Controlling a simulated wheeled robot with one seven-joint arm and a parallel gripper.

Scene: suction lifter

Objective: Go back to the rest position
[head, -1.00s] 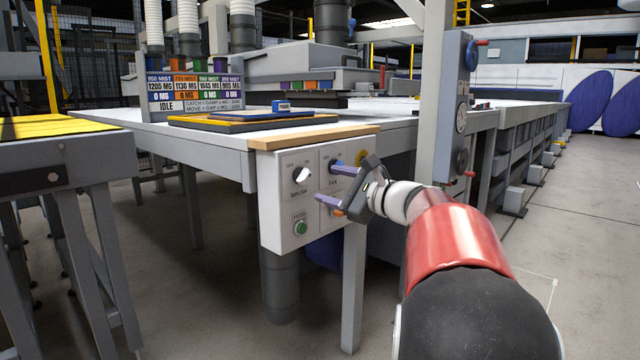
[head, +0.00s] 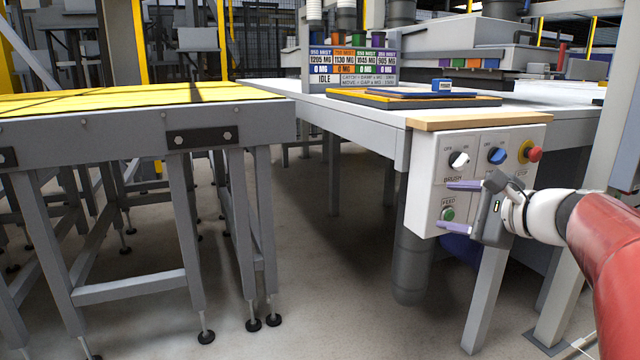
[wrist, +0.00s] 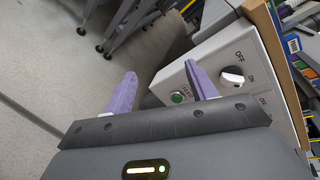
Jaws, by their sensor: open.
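My gripper (head: 462,207) is open and empty in front of the white control panel (head: 424,205) on the table's front corner. Its two purple fingers point left across the panel in the head view. The panel has a white BRUSH knob (head: 459,160), a blue knob (head: 496,155), a green FEED button (head: 448,214) and a red stop button (head: 534,154) on yellow. In the wrist view the fingers (wrist: 163,92) are spread wide, one over the floor and one overlapping the panel near the green button (wrist: 177,97). Whether a finger touches the panel is unclear.
A yellow-topped bench (head: 120,125) stands at the left. A worktable (head: 370,110) carries a stack of flat boards (head: 420,100) and a display sign (head: 350,72) reading IDLE. A grey post (head: 612,110) stands at the right. Floor between bench and panel is open.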

